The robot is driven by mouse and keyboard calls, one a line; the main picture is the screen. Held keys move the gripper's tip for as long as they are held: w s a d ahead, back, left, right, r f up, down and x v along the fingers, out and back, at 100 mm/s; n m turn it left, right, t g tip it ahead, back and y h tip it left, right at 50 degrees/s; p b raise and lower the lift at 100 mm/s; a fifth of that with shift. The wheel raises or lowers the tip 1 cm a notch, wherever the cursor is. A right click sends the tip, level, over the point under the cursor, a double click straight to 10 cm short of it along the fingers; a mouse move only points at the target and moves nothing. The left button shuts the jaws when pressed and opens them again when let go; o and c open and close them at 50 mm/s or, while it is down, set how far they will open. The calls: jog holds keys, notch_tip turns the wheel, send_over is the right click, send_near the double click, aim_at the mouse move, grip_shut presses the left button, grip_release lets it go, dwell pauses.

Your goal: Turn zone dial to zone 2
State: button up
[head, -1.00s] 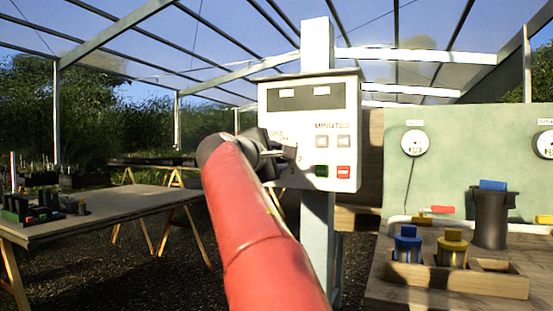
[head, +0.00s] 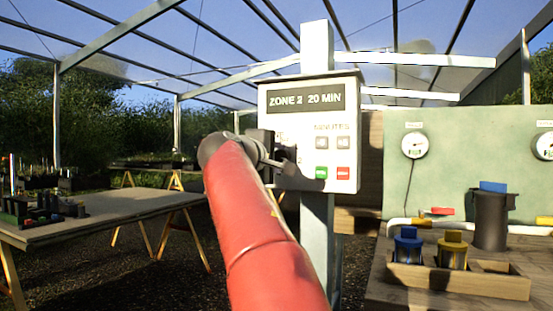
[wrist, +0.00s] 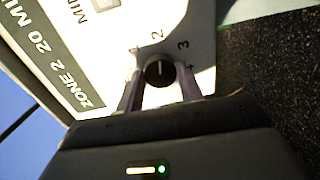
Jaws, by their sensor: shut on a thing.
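The control box (head: 340,150) hangs on a post, its screen (head: 306,100) reading "ZONE 2 20 MIN". In the wrist view the black zone dial (wrist: 159,71) sits between the two fingers of my gripper (wrist: 160,88), which is shut on it. The dial's white mark lines up with the printed 2; a 3 is to its right, and the numbers at the sides are partly hidden. In the head view my gripper (head: 275,160) reaches the box's left side, and my arm and gripper hide most of the dial.
Below the screen are two grey MINUTES buttons (head: 332,143), a green button (head: 321,171) and a red button (head: 343,173). At right a bench holds a wooden tray (head: 458,279) with blue and yellow-capped parts. A table (head: 120,215) stands at left.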

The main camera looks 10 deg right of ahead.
jog(key=shift+f, duration=0.1)
jog(key=o, duration=1)
jog(key=b+v, duration=0.2)
jog(key=v, duration=0.5)
jog(key=shift+s+a, duration=0.25)
jog(key=shift+s, duration=0.1)
